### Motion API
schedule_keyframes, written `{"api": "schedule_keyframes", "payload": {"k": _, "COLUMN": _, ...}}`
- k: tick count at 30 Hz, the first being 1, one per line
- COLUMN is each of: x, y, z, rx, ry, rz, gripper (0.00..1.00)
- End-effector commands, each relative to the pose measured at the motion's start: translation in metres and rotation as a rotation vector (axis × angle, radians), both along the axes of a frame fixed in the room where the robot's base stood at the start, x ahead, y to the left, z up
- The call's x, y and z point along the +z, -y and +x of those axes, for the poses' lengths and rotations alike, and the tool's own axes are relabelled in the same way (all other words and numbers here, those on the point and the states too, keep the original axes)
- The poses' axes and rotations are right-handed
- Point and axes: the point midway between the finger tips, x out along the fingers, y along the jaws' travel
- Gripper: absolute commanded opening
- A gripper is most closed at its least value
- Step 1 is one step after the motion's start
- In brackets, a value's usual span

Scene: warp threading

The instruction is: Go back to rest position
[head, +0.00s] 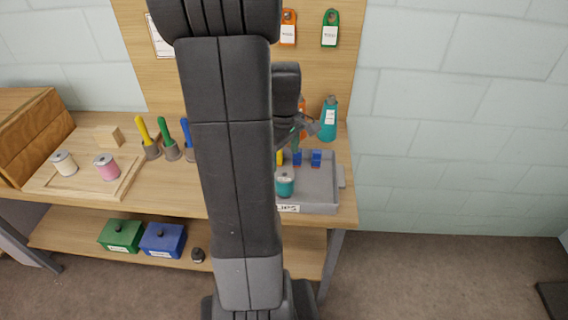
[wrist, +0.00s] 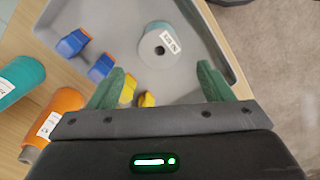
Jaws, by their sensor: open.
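My gripper (wrist: 158,88) is open and empty in the wrist view, its two green fingertips spread apart above the grey tray (wrist: 212,22). In the tray a teal spool (wrist: 160,54) with a white label lies beyond the fingers. Blue pieces (wrist: 72,44) and yellow pieces (wrist: 127,90) are also in the tray. In the head view my arm crosses the middle of the picture, and the gripper (head: 300,138) is above the far part of the tray (head: 322,190). The arm hides part of the tray's left side.
A teal cone (head: 328,120) and an orange cone (wrist: 62,108) stand beside the tray. Left on the bench are yellow, green and blue-handled tools (head: 167,140), a wooden board (head: 85,185) with white and pink spools, and a wooden box (head: 40,130). Green and blue boxes (head: 162,240) sit below.

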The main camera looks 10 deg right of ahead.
Motion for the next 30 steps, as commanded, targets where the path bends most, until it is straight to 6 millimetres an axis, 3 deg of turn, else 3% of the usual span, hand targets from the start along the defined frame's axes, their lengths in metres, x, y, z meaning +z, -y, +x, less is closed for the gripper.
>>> {"api": "schedule_keyframes", "payload": {"k": 6, "x": 0.007, "y": 0.0, "z": 0.0, "rx": 0.0, "ry": 0.0, "rz": 0.0, "gripper": 0.73}}
{"api": "schedule_keyframes", "payload": {"k": 16, "x": 0.001, "y": 0.0, "z": 0.0, "rx": 0.0, "ry": -0.001, "rz": 0.0, "gripper": 0.73}}
{"api": "schedule_keyframes", "payload": {"k": 20, "x": -0.015, "y": 0.0, "z": 0.0, "rx": 0.0, "ry": -0.003, "rz": 0.0, "gripper": 0.73}}
{"api": "schedule_keyframes", "payload": {"k": 30, "x": -0.08, "y": 0.0, "z": -0.001, "rx": 0.0, "ry": -0.005, "rz": 0.001, "gripper": 0.73}}
